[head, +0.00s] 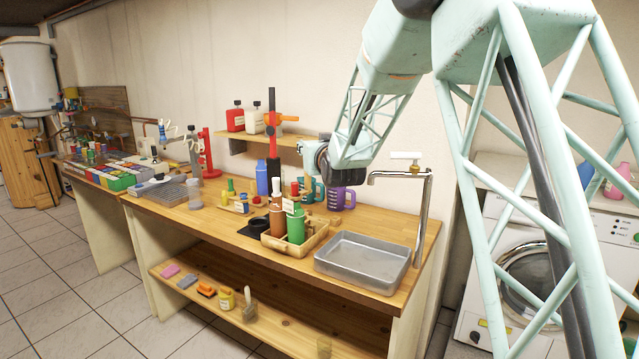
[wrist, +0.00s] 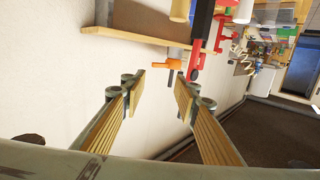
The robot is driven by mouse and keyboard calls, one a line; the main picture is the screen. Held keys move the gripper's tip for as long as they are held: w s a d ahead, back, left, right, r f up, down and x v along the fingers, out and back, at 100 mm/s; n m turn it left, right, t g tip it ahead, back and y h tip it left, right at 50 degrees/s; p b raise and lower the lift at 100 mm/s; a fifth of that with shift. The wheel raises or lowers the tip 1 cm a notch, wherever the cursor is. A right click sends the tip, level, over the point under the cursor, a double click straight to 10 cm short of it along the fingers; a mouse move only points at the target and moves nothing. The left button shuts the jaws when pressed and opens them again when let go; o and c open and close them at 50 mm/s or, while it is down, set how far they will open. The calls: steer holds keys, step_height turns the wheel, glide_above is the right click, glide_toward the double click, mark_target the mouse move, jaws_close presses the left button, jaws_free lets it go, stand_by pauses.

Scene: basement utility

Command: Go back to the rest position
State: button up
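My gripper (wrist: 160,90) shows in the wrist view with its two wood-faced fingers apart. The gap between them is empty, with pale wall behind it. In the head view my arm reaches down from the upper right, and its dark wrist end (head: 318,156) hangs above the back of the workbench (head: 375,303), left of the tap. The fingers cannot be made out clearly there. A red and black stand (head: 272,140) is just left of the wrist. In the wrist view a red clamp part (wrist: 199,55) and an orange-handled part (wrist: 174,66) lie beyond the fingertips.
A wooden tray (head: 312,243) holds a brown bottle (head: 277,222) and a green bottle (head: 296,226). A metal basin (head: 365,262) and a tap (head: 424,210) are at right. A purple mug (head: 340,197) stands behind. A wall shelf (head: 235,137) carries bottles. Floor in front is clear.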

steer(key=s+d+r+g+h, duration=0.15)
steer(key=s+d, duration=0.35)
steer(key=s, duration=0.5)
steer(key=s+d+m+g, duration=0.1)
steer(key=s+d+g, duration=0.3)
steer(key=s, duration=0.7)
steer(key=s+d+r+g+h, duration=0.1)
steer(key=s+d, duration=0.6)
steer(key=s, duration=0.3)
steer(key=s+d+f+g, duration=0.2)
steer(key=s+f, duration=0.1)
steer(key=s, duration=1.2)
steer(key=s+d+f+m+g+h, duration=0.1)
steer(key=s+d+f+g, duration=0.1)
steer(key=s, duration=1.3)
steer(key=s+d+f+g, duration=0.2)
steer(key=s+f, duration=0.3)
steer(key=s, duration=1.1)
steer(key=shift+d+f+m, duration=0.2)
steer(key=shift+d+m, duration=0.1)
steer(key=shift+d, duration=0.55)
steer(key=shift+w, duration=0.1)
